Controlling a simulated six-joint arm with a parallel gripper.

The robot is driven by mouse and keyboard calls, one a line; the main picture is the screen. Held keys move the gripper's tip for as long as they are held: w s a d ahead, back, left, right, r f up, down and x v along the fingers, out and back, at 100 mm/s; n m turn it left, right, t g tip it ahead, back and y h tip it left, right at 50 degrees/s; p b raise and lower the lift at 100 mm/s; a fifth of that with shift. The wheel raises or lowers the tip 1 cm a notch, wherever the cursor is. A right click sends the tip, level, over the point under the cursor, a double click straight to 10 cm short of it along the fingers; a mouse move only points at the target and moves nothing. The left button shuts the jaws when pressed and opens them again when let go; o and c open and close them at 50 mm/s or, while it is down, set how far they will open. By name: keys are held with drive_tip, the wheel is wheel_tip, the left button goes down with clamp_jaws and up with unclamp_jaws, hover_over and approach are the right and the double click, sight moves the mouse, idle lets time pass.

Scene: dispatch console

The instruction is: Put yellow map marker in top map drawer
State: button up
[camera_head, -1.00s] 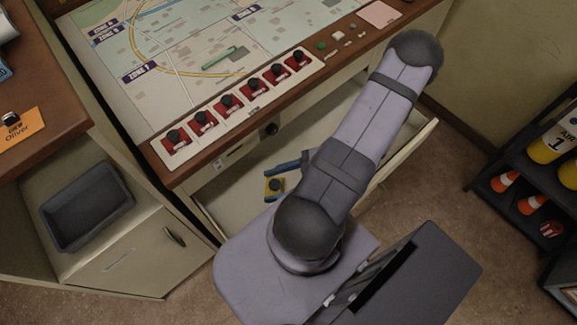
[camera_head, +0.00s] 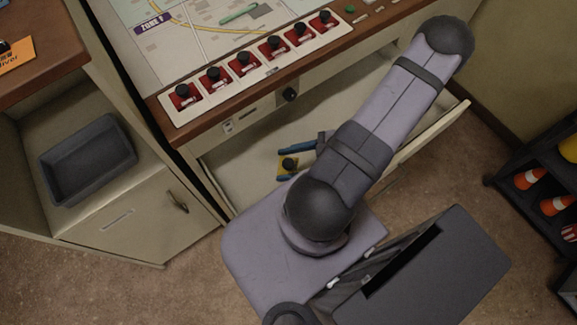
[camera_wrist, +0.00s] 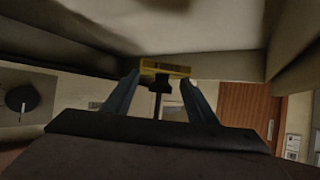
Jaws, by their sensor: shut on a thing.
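The yellow map marker (camera_head: 285,166), a yellow base with a dark knob, is between the blue fingers of my gripper (camera_head: 295,161). It also shows in the wrist view (camera_wrist: 165,68), where the fingers of my gripper (camera_wrist: 160,95) are shut on it. The top map drawer (camera_head: 236,181) is pulled open below the map desk, and the gripper and marker are over its pale interior in the head view. I cannot tell whether the marker touches the drawer bottom. My arm hides part of the drawer.
The map desk (camera_head: 165,60) has a row of several red switches with black knobs along its front edge. A dark tray (camera_head: 90,160) sits in the cabinet shelf at left. A shelf with orange cones (camera_head: 530,178) stands at right.

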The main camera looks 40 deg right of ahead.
sight(294, 168)
drive_tip(key=shift+f+b, duration=1.1)
drive_tip(key=shift+f, duration=0.25)
drive_tip(key=shift+f, duration=0.4)
drive_tip(key=shift+f, duration=0.2)
drive_tip(key=o, duration=1.1)
drive_tip(key=shift+c, duration=0.2)
